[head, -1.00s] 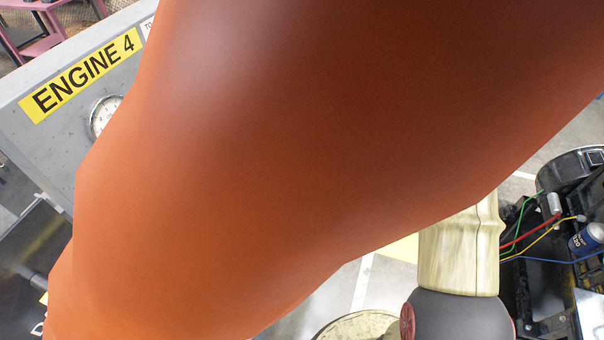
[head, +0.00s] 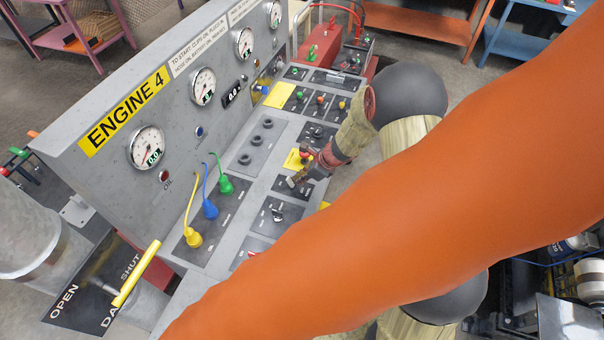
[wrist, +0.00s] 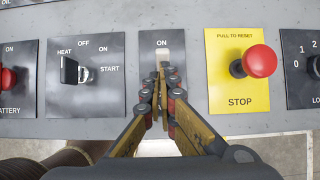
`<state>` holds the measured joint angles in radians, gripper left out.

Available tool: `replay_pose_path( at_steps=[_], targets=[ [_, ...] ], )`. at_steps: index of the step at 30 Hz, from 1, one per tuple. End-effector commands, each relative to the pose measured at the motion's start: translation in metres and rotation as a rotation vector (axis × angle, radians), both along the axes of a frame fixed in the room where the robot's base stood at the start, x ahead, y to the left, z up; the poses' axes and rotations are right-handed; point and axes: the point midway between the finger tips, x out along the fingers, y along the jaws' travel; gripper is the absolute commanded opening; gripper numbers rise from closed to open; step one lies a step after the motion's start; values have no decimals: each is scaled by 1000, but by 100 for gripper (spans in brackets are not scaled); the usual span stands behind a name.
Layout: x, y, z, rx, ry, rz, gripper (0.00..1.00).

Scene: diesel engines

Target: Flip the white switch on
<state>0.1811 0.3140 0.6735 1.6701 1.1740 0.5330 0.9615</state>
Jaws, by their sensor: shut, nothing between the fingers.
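The white switch (wrist: 163,52) is on a black plate (wrist: 146,41) in the wrist view, just below the word ON. Its lower part is hidden behind the fingertips. My gripper (wrist: 162,70) is shut and empty, with its tips at or just in front of the switch; I cannot tell if they touch. In the head view my gripper (head: 294,181) reaches over the grey console, between the key switch and the yellow stop plate. The switch cannot be made out there.
Left of the switch is a key switch (wrist: 82,74); right is a red STOP button (wrist: 260,61) on a yellow plate (wrist: 227,40). A further red switch (wrist: 8,78) is at far left. The ENGINE 4 panel (head: 215,45) with gauges rises behind the console.

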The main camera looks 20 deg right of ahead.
Motion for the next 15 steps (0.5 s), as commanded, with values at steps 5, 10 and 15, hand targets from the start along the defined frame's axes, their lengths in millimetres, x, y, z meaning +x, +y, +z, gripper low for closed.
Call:
replay_pose_path(
  at_steps=[5,10,15],
  targets=[
    [-2,-1,-6,3,3,-3,0],
    [-2,-1,-1,3,2,-2,0],
    [-2,-1,7,4,2,-2,0]
  ],
)
